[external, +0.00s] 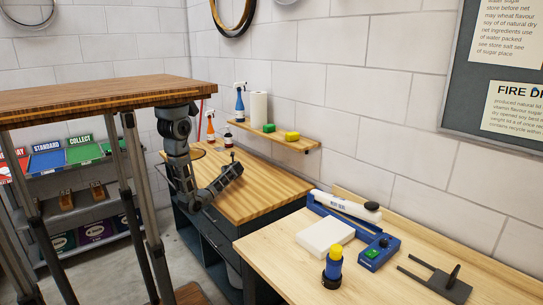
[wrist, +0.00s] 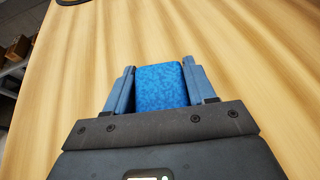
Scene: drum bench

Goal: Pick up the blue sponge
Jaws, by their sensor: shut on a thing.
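The blue sponge (wrist: 161,86) shows in the wrist view as a speckled blue block between the two fingers of my gripper (wrist: 161,82). The fingers press on its left and right sides. Light wood surface lies behind it, and I cannot tell whether the sponge touches it. My own arm hides the sponge there.
A wall shelf (external: 285,139) holds a blue spray bottle (external: 240,103), a paper roll (external: 259,107), a green sponge (external: 269,128) and a yellow sponge (external: 292,135). An orange spray bottle (external: 210,127) stands at the bench's back. A tall table (external: 100,95) stands at left.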

